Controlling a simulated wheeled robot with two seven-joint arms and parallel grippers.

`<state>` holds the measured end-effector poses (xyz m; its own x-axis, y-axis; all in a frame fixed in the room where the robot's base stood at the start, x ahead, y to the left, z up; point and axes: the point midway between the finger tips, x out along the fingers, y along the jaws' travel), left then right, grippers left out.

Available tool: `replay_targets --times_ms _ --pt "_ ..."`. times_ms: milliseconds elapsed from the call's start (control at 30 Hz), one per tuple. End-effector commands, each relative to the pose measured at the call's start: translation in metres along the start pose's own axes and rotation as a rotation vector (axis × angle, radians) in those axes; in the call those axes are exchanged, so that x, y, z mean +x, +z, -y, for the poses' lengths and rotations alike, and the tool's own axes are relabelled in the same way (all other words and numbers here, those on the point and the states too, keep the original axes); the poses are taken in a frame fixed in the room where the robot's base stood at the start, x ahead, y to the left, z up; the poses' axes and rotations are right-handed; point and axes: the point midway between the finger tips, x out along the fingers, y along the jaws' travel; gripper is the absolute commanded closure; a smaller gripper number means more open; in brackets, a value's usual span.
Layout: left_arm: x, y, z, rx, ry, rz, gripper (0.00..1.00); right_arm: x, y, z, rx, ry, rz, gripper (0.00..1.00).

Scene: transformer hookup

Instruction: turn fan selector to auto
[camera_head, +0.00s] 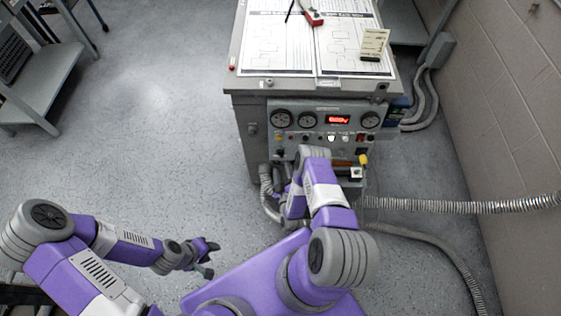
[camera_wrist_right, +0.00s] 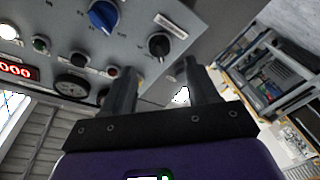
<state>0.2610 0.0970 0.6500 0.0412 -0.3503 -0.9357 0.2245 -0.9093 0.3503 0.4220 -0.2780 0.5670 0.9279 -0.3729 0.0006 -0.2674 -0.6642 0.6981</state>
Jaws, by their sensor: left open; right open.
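The grey control panel (camera_head: 291,136) is on the front of the cabinet, with gauges, a red display (camera_head: 338,119), knobs and lamps. In the right wrist view a blue knob (camera_wrist_right: 102,17) and a black knob (camera_wrist_right: 159,45) with a white mark sit on the panel face; I cannot read which is the fan selector. My right gripper (camera_wrist_right: 153,76) is open and empty, its fingers pointing at the panel edge just below the black knob, apparently apart from it. In the head view my right arm hides much of the lower panel. My left gripper (camera_head: 207,257) is open and empty, low above the floor.
Papers (camera_head: 277,42), a red-handled tool (camera_head: 313,17) and a small cream card (camera_head: 374,44) lie or stand on the cabinet top. A metal conduit (camera_head: 470,205) runs right to the block wall (camera_head: 510,90). A shelf (camera_head: 40,80) stands far left; the floor between is clear.

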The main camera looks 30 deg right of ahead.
Motion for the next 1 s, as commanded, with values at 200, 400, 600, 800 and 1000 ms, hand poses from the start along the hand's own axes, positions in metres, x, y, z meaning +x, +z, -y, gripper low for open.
replay_targets --times_ms 200,400,600,800,1000 --pt "0.029 -0.001 0.011 0.0 0.0 0.0 0.57 0.02 0.002 0.002 0.0 0.003 -0.004 0.41" --pt "0.041 -0.002 0.015 0.0 0.0 0.0 0.57 0.04 0.0 0.0 0.001 0.005 -0.002 0.41" --pt "0.043 -0.002 0.016 0.0 0.0 0.0 0.57 0.056 -0.001 -0.001 0.001 0.003 -0.001 0.41" --pt "0.043 -0.002 0.016 0.0 0.0 0.0 0.57 0.058 -0.001 -0.001 0.001 0.001 0.0 0.41" --pt "0.043 -0.002 0.016 0.0 0.0 0.0 0.57 0.058 -0.001 -0.001 0.001 0.001 0.0 0.56"
